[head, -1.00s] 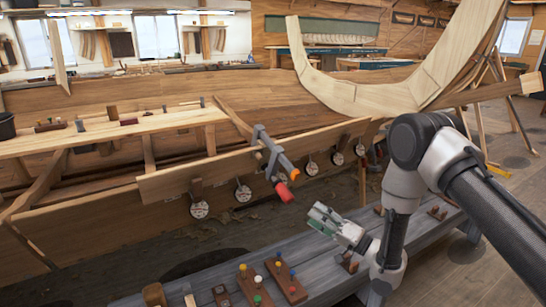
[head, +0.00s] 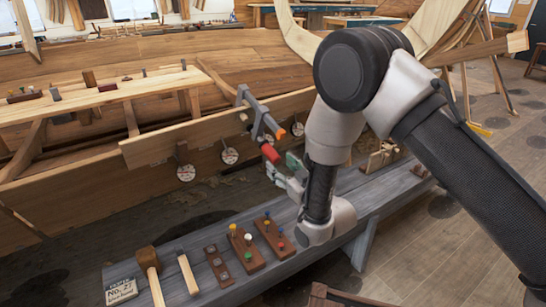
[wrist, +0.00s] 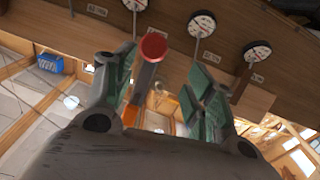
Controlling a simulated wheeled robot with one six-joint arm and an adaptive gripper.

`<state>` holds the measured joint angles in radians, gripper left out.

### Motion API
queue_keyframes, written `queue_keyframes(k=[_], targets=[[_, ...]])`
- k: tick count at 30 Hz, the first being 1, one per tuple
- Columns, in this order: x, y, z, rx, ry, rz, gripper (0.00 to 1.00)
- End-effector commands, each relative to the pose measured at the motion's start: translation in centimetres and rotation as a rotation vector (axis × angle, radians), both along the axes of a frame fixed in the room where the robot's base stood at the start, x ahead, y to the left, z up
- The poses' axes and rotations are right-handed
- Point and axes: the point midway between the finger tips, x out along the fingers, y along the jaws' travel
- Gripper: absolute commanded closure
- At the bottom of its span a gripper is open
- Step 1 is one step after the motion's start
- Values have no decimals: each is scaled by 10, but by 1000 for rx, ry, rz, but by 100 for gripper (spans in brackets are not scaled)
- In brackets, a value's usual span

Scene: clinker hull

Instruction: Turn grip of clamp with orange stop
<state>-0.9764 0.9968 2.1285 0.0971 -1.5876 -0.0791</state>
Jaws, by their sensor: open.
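The clamp (head: 256,118) is a grey bar clamp fixed over the edge of the hull's upper plank. Its red grip (head: 270,153) points down toward the front, and an orange stop (head: 281,134) sits on the bar's end. My gripper (head: 283,170) is open just below and beside the red grip. In the wrist view the round red end of the grip (wrist: 153,46) lies between the open green-padded fingers (wrist: 160,85), beyond or level with their tips; contact cannot be told. The orange stop (wrist: 131,115) shows behind, between the fingers.
A grey bench (head: 195,255) below holds a mallet (head: 148,260), a chisel-like tool (head: 187,272) and peg boards (head: 272,238). The wooden floor at right is open.

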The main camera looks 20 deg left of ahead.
Motion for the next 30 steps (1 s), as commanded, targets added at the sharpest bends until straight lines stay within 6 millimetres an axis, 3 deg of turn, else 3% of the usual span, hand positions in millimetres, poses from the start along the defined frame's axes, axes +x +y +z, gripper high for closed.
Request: queue_keyframes(k=[3, 7, 21, 30], targets=[[6, -10, -7, -128, -104, -51, 45], [9, -8, -9, -184, -160, -51, 45], [53, 43, -8, -186, -166, -48, 45], [59, 49, -9, -187, -164, -48, 45]])
